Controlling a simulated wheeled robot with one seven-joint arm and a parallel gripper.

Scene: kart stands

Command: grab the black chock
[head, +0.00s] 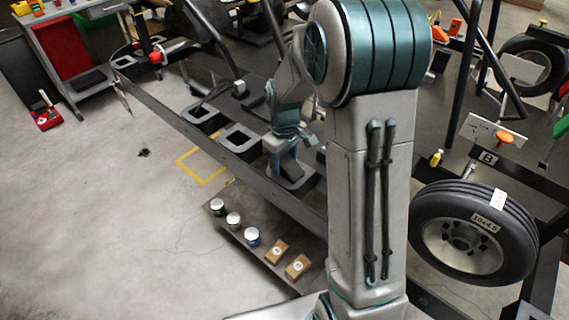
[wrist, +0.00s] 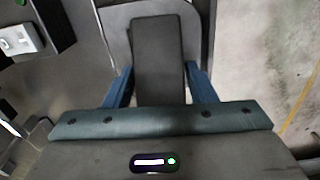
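The black chock (wrist: 160,50) is a dark, long block. In the wrist view it lies between the two blue fingers of my gripper (wrist: 160,82), and its near end runs under the palm. The fingers press close against both its sides, with no clear gap. In the head view my gripper (head: 287,160) points down at the nearest square tray (head: 302,184) on the dark rail. The chock (head: 291,172) shows there as a dark shape low between the fingers, partly hidden by them. Whether it is clear of the tray cannot be told.
Two more square trays (head: 240,143) stand further along the rail (head: 190,128). A low shelf with jars (head: 233,219) and small boxes (head: 277,251) lies below it. A wheel (head: 473,232) stands at the right. The floor (head: 110,220) at the left is mostly free.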

